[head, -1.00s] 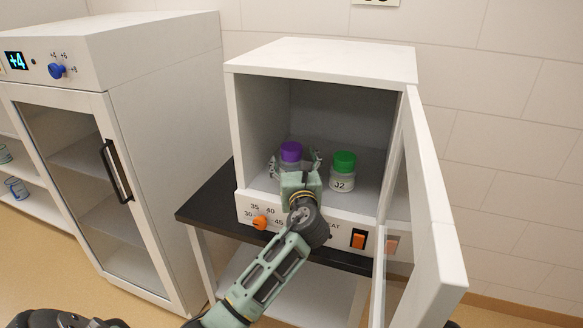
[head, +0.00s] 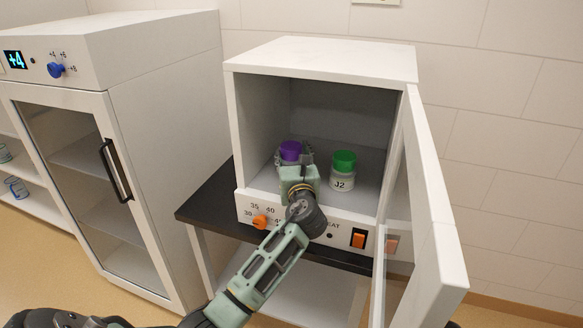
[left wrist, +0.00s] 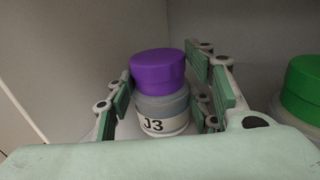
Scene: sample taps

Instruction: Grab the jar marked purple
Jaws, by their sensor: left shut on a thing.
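The purple-lidded jar (head: 290,149) stands upright inside the open white cabinet, left of the green-lidded jar. In the left wrist view the purple-lidded jar (left wrist: 160,90) shows a label reading J3. My left gripper (head: 294,158) reaches in through the cabinet's open front. Its fingers (left wrist: 162,105) lie on both sides of the J3 jar and are shut on it. The jar's lower part is hidden behind the gripper in the head view. My right gripper is not in view.
The green-lidded jar (head: 343,171), marked J2, stands close to the right. The cabinet's glass door (head: 424,200) is swung open on the right. The cabinet sits on a black-topped table (head: 205,207). A larger closed glass-door cabinet (head: 150,100) stands at left.

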